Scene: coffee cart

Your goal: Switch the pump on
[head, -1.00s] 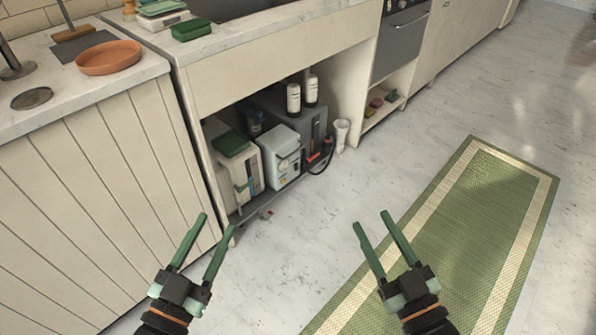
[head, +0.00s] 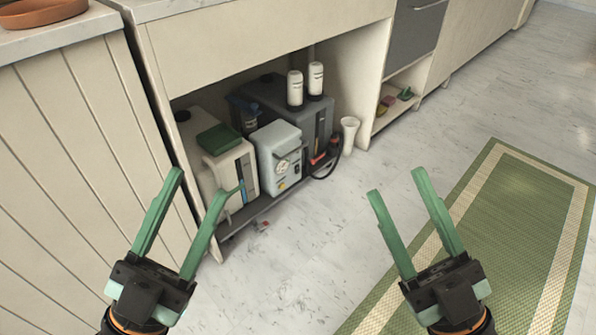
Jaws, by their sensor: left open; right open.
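The pump looks to be the pale grey-blue box (head: 281,152) with a round gauge (head: 284,167) and a small yellow spot low on its front. It stands on the low shelf inside the open cabinet; I cannot make out a switch or its state. My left gripper (head: 200,190) is open and empty, in front of the cabinet's left side and apart from the box. My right gripper (head: 397,182) is open and empty over the floor and mat, to the right of the box.
A cream container (head: 222,172) with a green pad (head: 219,138) stands left of the box. A dark grey unit (head: 272,98) with two white cartridges is behind it. A black hose loops at the right, near a white cup (head: 349,133).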

